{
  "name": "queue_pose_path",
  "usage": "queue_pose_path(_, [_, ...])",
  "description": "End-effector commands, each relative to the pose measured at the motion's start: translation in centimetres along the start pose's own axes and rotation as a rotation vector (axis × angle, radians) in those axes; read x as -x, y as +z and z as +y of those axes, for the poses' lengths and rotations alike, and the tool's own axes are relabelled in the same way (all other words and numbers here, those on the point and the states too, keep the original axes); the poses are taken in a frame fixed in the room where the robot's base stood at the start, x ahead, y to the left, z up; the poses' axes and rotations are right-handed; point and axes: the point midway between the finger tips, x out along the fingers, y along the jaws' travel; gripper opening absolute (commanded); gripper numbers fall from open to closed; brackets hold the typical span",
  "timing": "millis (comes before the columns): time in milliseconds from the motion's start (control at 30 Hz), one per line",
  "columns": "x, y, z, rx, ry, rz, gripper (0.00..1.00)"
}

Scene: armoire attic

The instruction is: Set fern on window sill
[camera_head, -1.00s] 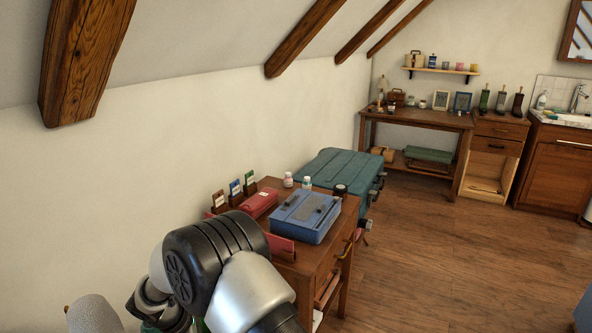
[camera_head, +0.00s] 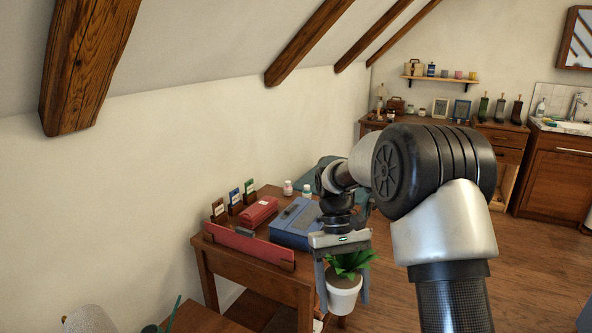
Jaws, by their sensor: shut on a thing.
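The fern (camera_head: 350,262) is a small green leafy plant in a white pot (camera_head: 343,298). My gripper (camera_head: 344,287) points down with one finger on each side of the pot and is shut on it. The pot hangs upright in the air, in front of the right end of the near wooden desk. My arm hides part of the room behind it. No window sill can be made out in this view.
The wooden desk (camera_head: 212,250) stands against the left wall, with a blue box (camera_head: 290,228), a red case (camera_head: 258,211) and small bottles. Sloping beams (camera_head: 85,60) hang above. A dark-framed pane (camera_head: 578,40) is at upper right. Floor at right is clear.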

Motion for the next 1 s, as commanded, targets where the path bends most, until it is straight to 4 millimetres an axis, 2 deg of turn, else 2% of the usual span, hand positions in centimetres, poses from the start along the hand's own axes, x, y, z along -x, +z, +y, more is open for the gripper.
queue_pose_path(33, [0.6, 0.8, 0.9, -0.054, -0.024, 0.004, 0.26])
queue_pose_path(233, [2.2, 3.6, 3.4, -0.237, -0.105, 0.004, 0.26])
queue_pose_path(567, [5.0, 4.9, 2.8, -0.215, -0.1, -0.002, 0.26])
queue_pose_path(1000, [11.2, 8.9, 2.5, -0.213, -0.1, -0.002, 0.26])
